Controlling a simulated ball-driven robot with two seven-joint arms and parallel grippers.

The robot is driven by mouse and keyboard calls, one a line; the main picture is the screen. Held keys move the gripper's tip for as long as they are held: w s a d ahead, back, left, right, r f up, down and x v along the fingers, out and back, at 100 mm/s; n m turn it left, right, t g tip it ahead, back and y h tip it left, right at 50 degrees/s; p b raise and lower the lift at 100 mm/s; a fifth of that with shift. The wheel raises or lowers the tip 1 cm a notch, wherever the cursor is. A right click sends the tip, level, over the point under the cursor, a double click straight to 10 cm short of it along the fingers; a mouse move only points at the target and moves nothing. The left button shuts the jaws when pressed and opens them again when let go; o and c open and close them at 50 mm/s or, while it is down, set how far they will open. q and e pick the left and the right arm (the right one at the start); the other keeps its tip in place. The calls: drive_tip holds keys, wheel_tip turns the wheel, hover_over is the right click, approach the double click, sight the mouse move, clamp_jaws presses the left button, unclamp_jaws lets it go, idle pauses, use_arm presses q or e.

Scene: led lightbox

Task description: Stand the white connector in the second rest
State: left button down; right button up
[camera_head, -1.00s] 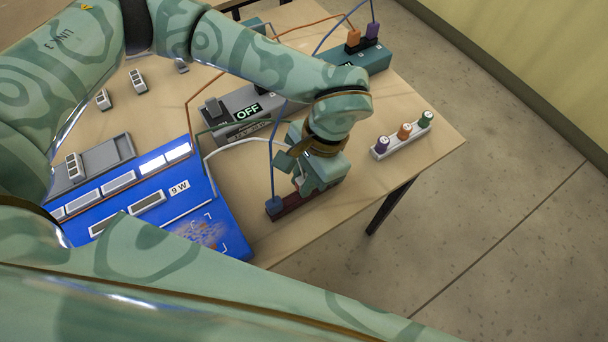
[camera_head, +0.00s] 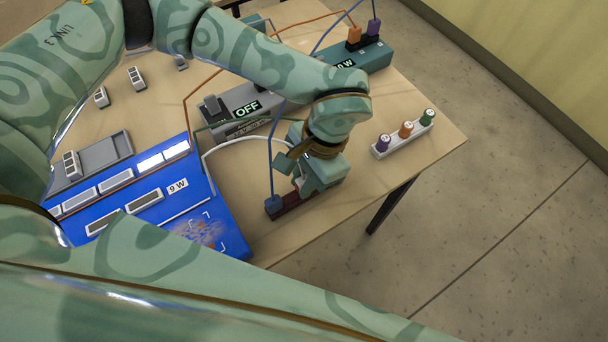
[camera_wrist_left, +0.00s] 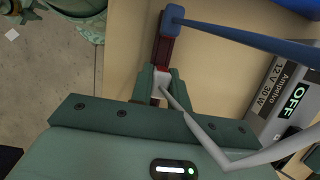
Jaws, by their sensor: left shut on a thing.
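The white connector (camera_wrist_left: 161,84), on a white cable, is between the fingers of my left gripper (camera_wrist_left: 160,86), which is shut on it. In the head view the left gripper (camera_head: 307,180) points down over the dark red rest block (camera_head: 287,208) near the table's front edge. A blue connector (camera_head: 273,203) stands at the block's near left end and also shows in the left wrist view (camera_wrist_left: 172,20). The white connector is at the block, beside the blue one; whether it is fully seated cannot be told. My right gripper is out of view.
A grey supply box reading OFF (camera_head: 240,110) stands behind, with cables around it. A blue panel (camera_head: 222,228) lies to the left. A white strip with purple, orange and green posts (camera_head: 403,134) is at the right. A teal box (camera_head: 365,60) stands at the back.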

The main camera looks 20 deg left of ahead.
use_arm(q)
drive_tip(key=shift+f+b, duration=0.5)
drive_tip(key=shift+f, duration=0.3)
drive_tip(key=c, duration=1.3)
unclamp_jaws()
drive_tip(key=shift+o, duration=0.2)
drive_tip(key=p+v, duration=0.3)
drive_tip(key=v, duration=0.5)
